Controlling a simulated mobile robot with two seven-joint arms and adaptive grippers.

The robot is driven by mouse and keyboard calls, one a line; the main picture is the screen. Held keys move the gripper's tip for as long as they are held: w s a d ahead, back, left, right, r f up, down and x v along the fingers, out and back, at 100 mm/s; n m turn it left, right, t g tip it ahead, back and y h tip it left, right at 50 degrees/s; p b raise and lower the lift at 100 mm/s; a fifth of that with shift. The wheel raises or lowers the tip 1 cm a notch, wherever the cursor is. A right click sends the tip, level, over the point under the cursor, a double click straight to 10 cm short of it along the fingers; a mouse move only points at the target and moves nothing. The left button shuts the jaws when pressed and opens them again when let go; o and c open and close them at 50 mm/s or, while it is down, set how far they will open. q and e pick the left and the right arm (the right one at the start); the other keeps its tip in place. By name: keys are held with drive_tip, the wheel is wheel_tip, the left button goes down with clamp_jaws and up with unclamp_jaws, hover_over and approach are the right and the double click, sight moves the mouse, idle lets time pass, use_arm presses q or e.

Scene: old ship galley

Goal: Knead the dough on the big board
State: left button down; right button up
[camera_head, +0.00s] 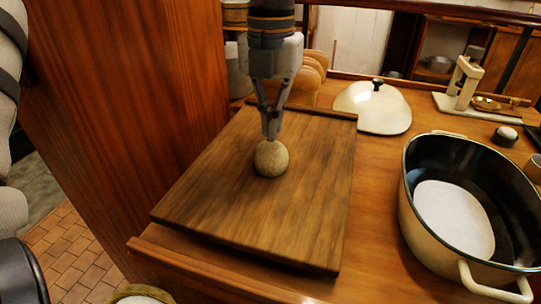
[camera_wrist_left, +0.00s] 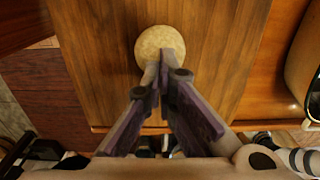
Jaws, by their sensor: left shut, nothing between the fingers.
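A round, pale tan ball of dough (camera_head: 271,158) sits on the big brown wooden board (camera_head: 220,205). In the left wrist view the dough (camera_wrist_left: 158,42) lies just beyond the fingertips, on the board (camera_wrist_left: 215,60). My left gripper (camera_head: 270,136) comes down from above, its fingers shut with nothing between them. Its tips are at the top of the dough, in contact or very close; I cannot tell which. The left gripper also shows in the left wrist view (camera_wrist_left: 160,65). My right gripper is not in view.
A large cream oval pot (camera_head: 410,210) with dark inside and something white in it stands right of the board. A cream lid (camera_head: 372,106) lies behind. Bread loaves (camera_head: 310,70) stand at the back. A wooden wall (camera_head: 120,90) rises on the left.

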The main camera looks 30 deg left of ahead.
use_arm(q)
drive_tip(key=shift+f, duration=0.9)
drive_tip(key=shift+s+f, duration=0.1)
drive_tip(key=shift+f, duration=0.1)
idle(0.3)
drive_tip(key=shift+r, duration=1.1)
drive_tip(key=shift+f, duration=0.75)
drive_tip(key=shift+f, duration=0.4)
drive_tip(key=shift+r, duration=0.9)
drive_tip(key=shift+f, duration=0.65)
